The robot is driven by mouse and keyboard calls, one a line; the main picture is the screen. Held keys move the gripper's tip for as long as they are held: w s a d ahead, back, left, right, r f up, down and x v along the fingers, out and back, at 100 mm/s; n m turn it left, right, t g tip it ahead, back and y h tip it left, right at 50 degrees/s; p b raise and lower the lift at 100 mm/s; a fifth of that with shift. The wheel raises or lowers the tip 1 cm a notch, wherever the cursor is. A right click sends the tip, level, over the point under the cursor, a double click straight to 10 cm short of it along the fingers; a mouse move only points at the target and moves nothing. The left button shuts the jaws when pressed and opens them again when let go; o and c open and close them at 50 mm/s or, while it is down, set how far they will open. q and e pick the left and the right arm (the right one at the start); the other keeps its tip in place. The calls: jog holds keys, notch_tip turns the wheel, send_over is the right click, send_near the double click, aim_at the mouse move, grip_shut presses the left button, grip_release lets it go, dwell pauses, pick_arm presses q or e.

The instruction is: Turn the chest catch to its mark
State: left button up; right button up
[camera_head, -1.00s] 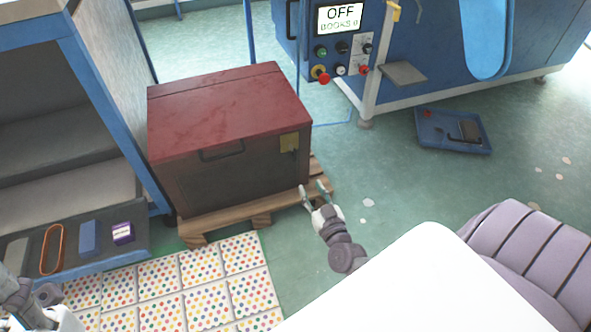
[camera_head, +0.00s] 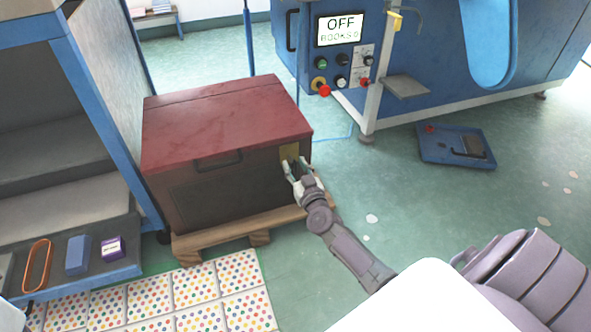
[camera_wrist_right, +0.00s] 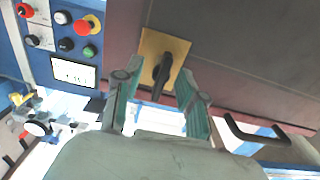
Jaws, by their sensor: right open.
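The chest (camera_head: 225,160) has a red lid and dark body and stands on a wooden pallet. Its catch is a dark lever on a brass plate (camera_head: 289,152) at the right end of the front. In the right wrist view the catch lever (camera_wrist_right: 162,72) lies on the brass plate (camera_wrist_right: 178,46), between the fingers of my right gripper (camera_wrist_right: 160,95). My right gripper (camera_head: 294,166) is open at the catch, a finger on each side of the lever. I cannot tell whether the fingers touch it. No mark can be made out. My left gripper is not in view.
The chest's handle (camera_head: 218,160) is left of the catch; it also shows in the wrist view (camera_wrist_right: 255,133). A shelf unit (camera_head: 75,265) stands left, dotted tiles (camera_head: 200,290) lie in front. A blue machine (camera_head: 420,60) stands behind right, with a blue tray (camera_head: 455,147) on the floor.

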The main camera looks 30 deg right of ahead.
jog(key=shift+w, duration=0.1)
grip_shut()
